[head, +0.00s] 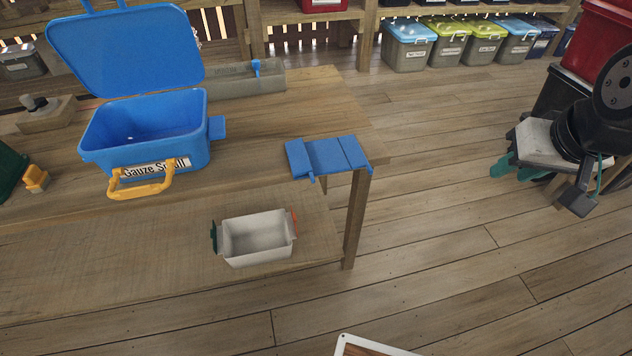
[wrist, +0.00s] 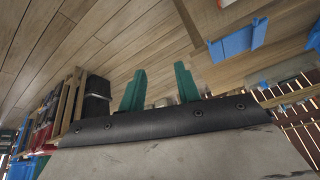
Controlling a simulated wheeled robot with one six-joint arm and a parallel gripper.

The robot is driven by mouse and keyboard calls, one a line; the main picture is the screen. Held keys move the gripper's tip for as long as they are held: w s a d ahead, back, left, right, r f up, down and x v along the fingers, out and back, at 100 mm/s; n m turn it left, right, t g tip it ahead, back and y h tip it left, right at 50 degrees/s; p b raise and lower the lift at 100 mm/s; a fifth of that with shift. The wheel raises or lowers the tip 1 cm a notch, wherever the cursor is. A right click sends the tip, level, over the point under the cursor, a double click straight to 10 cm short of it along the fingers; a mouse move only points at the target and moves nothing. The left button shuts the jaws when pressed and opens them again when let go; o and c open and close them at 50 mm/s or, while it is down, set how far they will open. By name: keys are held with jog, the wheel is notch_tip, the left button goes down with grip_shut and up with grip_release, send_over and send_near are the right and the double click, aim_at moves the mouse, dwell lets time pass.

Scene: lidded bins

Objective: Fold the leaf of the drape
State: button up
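The blue drape (head: 328,156) lies at the right corner of the wooden table, made of flat panels side by side with small tabs at its front edge. Its right panel reaches the table's edge. It looks flat; I cannot tell which panel is the leaf. A blue piece that looks like the drape (wrist: 238,40) shows at the upper right of the wrist view. My gripper (wrist: 160,88) has two green fingers standing apart with nothing between them. In the head view my gripper (head: 520,165) is over the floor at the right, well away from the drape.
An open blue bin (head: 150,135) with a raised lid and yellow latch stands on the table, left of the drape. A grey-white tray (head: 258,240) sits on the lower shelf. Lidded bins (head: 408,50) line the back. The floor between table and gripper is clear.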

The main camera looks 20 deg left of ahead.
jog(key=w+a+f+n+t+y, duration=0.1)
jog(key=w+a+f+t, duration=0.1)
jog(key=w+a+f, duration=0.35)
jog(key=w+a+f+n+t+y, duration=0.1)
jog(key=w+a+f+t, duration=0.15)
jog(key=a, duration=0.55)
jog(key=w+a+f+t+y, duration=0.1)
jog(key=w+a+f, duration=0.35)
jog(key=a, duration=0.25)
jog(key=n+t+y, duration=0.4)
jog(key=n+t, duration=0.1)
send_near(313, 181)
jog(key=x, duration=0.9)
jog(key=shift+r, duration=0.1)
jog(key=shift+m, duration=0.3)
grip_shut()
